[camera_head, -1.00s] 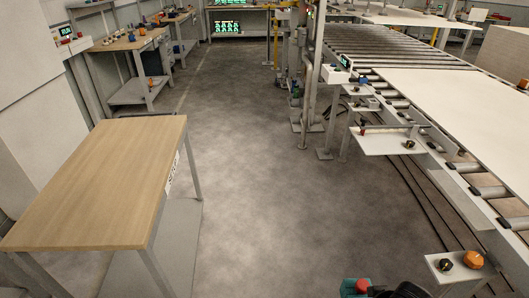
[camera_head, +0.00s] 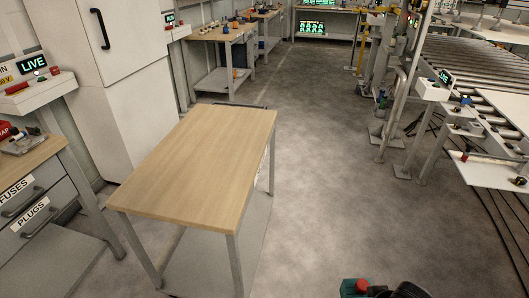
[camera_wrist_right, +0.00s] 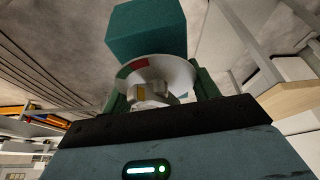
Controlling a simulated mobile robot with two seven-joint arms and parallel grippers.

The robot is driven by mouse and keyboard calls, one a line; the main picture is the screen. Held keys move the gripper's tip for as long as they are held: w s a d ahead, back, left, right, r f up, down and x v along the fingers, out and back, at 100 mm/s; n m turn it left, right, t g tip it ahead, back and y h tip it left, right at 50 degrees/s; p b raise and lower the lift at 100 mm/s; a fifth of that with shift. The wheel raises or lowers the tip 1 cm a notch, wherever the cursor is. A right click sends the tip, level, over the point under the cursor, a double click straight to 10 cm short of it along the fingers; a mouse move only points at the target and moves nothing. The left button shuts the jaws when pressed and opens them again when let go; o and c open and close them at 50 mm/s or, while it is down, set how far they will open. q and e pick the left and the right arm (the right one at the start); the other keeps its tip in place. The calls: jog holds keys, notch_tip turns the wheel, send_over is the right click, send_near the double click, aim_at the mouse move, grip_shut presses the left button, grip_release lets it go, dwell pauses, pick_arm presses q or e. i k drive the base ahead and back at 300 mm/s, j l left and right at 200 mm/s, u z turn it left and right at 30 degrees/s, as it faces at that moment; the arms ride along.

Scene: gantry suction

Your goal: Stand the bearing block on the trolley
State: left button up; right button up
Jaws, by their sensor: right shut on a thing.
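The trolley (camera_head: 205,165) is a table with a bare light-wood top, grey legs and a grey lower shelf, left of centre in the head view. My right gripper (camera_wrist_right: 155,95) is shut on the bearing block (camera_wrist_right: 147,32), a teal block with a pale round flange that has a red patch, and a metal part between the green fingers. In the head view a teal and red part of it (camera_head: 354,287) shows at the bottom edge, in front of and to the right of the trolley. The fingertips are partly hidden by the flange. My left gripper is out of view.
A drawer bench (camera_head: 35,190) marked FUSES and PLUGS stands left of the trolley. A white cabinet (camera_head: 125,80) is behind it. The roller conveyor (camera_head: 465,65) and its side shelf (camera_head: 485,170) are at the right. The floor (camera_head: 325,190) between is clear.

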aim_at(207, 150)
jog(key=j+u, duration=0.15)
jog(key=j, duration=0.15)
jog(key=i+j+u, duration=0.2)
jog(key=j, duration=0.35)
jog(key=i+j, duration=0.15)
jog(key=j, duration=0.25)
jog(key=j+u, duration=0.1)
jog(key=j, duration=0.25)
jog(key=i, duration=0.05)
